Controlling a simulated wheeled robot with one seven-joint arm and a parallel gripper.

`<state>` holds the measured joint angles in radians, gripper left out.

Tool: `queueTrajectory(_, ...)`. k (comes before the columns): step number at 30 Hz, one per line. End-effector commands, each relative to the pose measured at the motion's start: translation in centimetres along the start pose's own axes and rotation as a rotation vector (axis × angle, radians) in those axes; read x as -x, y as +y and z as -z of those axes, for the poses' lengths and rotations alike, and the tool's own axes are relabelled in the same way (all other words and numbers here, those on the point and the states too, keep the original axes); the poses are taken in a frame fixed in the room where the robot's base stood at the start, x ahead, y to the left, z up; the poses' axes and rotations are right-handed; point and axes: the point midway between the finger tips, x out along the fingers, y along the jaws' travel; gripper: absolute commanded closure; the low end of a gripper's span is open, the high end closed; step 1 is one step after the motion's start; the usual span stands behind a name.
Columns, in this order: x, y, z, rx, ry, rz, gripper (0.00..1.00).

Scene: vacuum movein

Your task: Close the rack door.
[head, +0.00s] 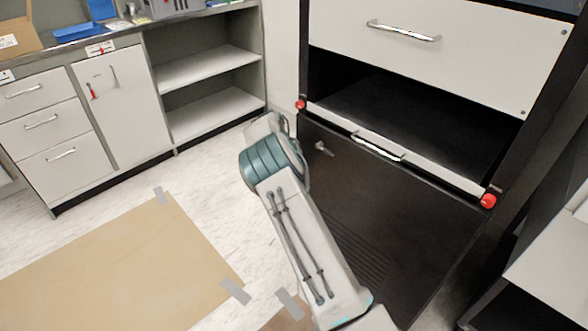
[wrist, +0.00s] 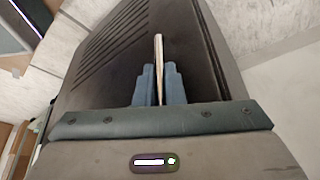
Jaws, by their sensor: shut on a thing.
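The rack door (head: 400,215) is a dark panel with slotted vents, low on the black rack, just under a white strip. Its upper edge runs close below that strip; I cannot tell whether it is fully flush. A short metal handle (head: 322,149) shows at its upper left. In the wrist view, my gripper (wrist: 158,88) is shut on a thin pale bar (wrist: 158,55), which looks like the door handle, with the vented dark panel (wrist: 118,45) behind it. In the head view my arm hides the gripper's fingers.
The white strip has a handle (head: 377,147) and red knobs (head: 488,201) at its ends. Above it is an open dark bay and a white drawer (head: 440,55). White cabinets (head: 120,105) stand left. Taped cardboard (head: 120,265) lies on the floor. A grey unit (head: 550,250) stands right.

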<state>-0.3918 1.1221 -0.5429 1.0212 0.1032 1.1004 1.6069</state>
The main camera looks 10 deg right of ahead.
Motion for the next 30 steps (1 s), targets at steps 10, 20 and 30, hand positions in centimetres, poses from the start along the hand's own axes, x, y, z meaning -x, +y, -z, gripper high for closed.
queueTrajectory(10,0.0,-0.2,0.3,-0.011,0.0,0.005,1.0)
queueTrajectory(20,-0.1,-0.2,0.8,-0.016,0.005,0.005,0.69)
queueTrajectory(30,0.5,-0.1,0.9,-0.016,0.007,0.002,0.69)
